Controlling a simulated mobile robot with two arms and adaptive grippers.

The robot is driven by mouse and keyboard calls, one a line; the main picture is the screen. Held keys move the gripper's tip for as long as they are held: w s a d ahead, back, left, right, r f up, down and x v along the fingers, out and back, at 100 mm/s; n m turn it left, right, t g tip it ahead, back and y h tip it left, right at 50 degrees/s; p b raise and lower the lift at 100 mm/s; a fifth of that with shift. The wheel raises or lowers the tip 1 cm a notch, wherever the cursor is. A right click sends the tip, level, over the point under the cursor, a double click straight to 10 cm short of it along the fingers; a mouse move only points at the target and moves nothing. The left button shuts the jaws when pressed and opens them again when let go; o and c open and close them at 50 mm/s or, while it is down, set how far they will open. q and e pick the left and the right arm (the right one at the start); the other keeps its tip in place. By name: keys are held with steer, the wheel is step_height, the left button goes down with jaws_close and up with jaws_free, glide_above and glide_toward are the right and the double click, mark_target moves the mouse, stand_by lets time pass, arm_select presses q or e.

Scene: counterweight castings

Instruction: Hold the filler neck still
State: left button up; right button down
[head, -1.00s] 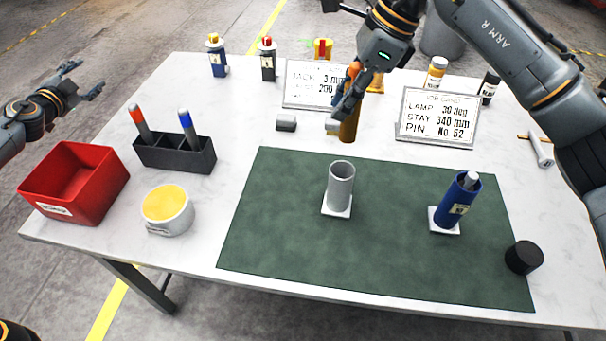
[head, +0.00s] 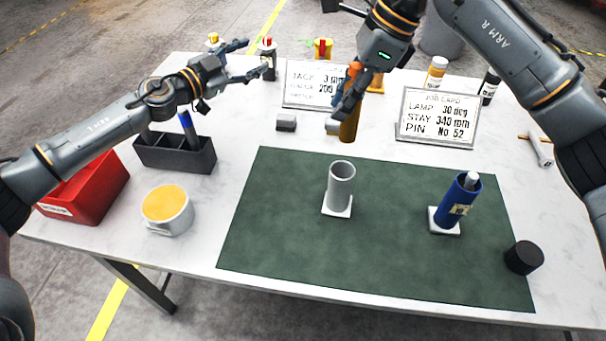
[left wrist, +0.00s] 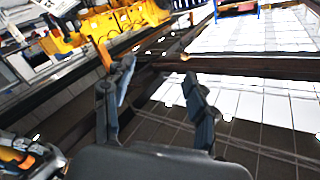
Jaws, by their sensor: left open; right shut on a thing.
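A grey open-topped tube (head: 341,186), which looks like the filler neck, stands upright on a small white base on the green mat (head: 290,235). No gripper touches it. My right gripper (head: 350,98) is shut on an amber-brown bottle-like thing (head: 349,128) with an orange top, behind the tube; the fingers hide part of it. My left gripper (head: 257,58) is open and empty over the back left of the table, left of and behind the tube. Its spread fingers also show in the left wrist view (left wrist: 158,72), with nothing between them.
A blue tube (head: 458,203) with a grey-tipped thing in it leans on a white base. A black cylinder (head: 524,257) stands at the mat's right corner. A cup of yellow stuff (head: 168,210), black holder (head: 176,155) and red bin (head: 85,190) are left. Two cards (head: 438,118) stand behind.

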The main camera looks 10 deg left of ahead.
arm_select(q)
steer(key=s+d+f+g+h, duration=0.4)
steer(key=s+d+f+g, duration=0.1)
steer(key=s+d+f, duration=0.45)
steer(key=g+h, duration=0.3)
steer(key=g, duration=0.1)
glide_toward(353, 170)
steer(key=shift+f+m, duration=0.25)
steer(key=shift+m, duration=0.15)
steer(key=x, duration=1.1)
steer(key=shift+w+d+r, duration=0.15)
steer(key=shift+w+d, duration=0.05)
steer(key=shift+d, duration=0.1)
jaws_close()
steer(key=shift+o, duration=1.1)
jaws_free()
